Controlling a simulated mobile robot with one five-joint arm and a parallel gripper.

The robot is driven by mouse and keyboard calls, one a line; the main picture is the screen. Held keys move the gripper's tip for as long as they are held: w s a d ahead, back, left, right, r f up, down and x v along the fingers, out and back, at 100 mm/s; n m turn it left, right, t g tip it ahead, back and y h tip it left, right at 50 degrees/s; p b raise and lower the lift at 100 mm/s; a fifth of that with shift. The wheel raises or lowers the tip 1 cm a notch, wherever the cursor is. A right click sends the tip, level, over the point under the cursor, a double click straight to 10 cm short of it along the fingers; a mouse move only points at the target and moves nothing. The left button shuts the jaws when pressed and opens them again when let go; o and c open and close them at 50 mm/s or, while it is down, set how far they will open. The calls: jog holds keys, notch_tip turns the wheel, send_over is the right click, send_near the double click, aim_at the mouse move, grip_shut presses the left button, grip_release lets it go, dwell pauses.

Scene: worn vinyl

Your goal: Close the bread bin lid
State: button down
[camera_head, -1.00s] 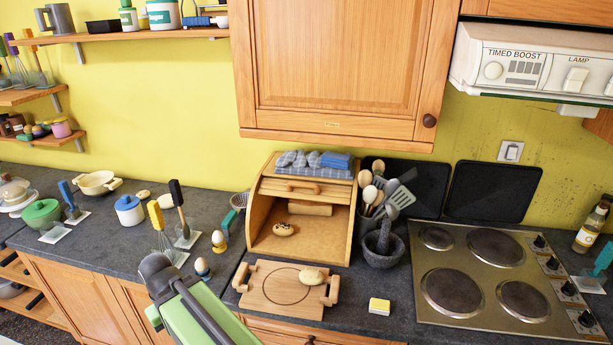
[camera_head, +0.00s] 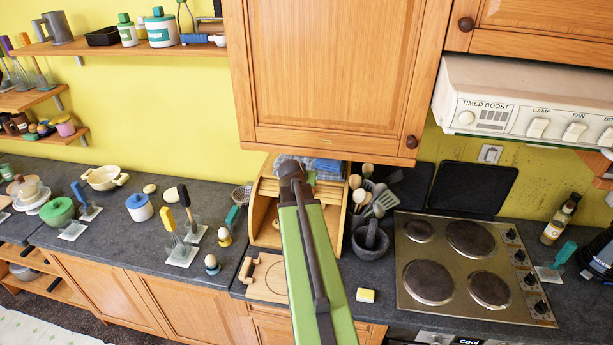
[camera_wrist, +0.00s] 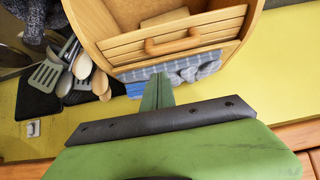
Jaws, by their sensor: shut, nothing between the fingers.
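The wooden bread bin (camera_head: 262,222) stands on the counter against the wall, partly hidden behind my arm in the head view. Its slatted roll lid (camera_wrist: 130,58) is up, with a curved wooden handle (camera_wrist: 172,43) near the top of the bin. The front opening shows below the lid. In the wrist view, which looks upside down, my gripper (camera_wrist: 158,88) is shut and empty. Its green fingertips point toward the top of the bin, in front of the folded blue cloth. I cannot tell whether they touch anything.
The blue checked cloth (camera_wrist: 190,70) and grey mitts lie on the bin's top. A wooden board (camera_head: 262,278) lies in front. Utensils and a mortar (camera_head: 370,240) stand close on the right, then the hob (camera_head: 470,265). A wall cabinet (camera_head: 325,80) hangs above.

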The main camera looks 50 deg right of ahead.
jog(key=b+x, duration=0.6)
jog(key=x, duration=0.3)
jog(key=shift+w+a+f, duration=0.1)
jog(key=shift+f, duration=0.2)
jog(key=shift+w+d+f+b, duration=0.15)
jog(key=shift+d+f+b, duration=0.05)
jog(key=shift+d+b, duration=0.15)
jog(key=shift+r, duration=0.1)
jog(key=shift+a, duration=0.1)
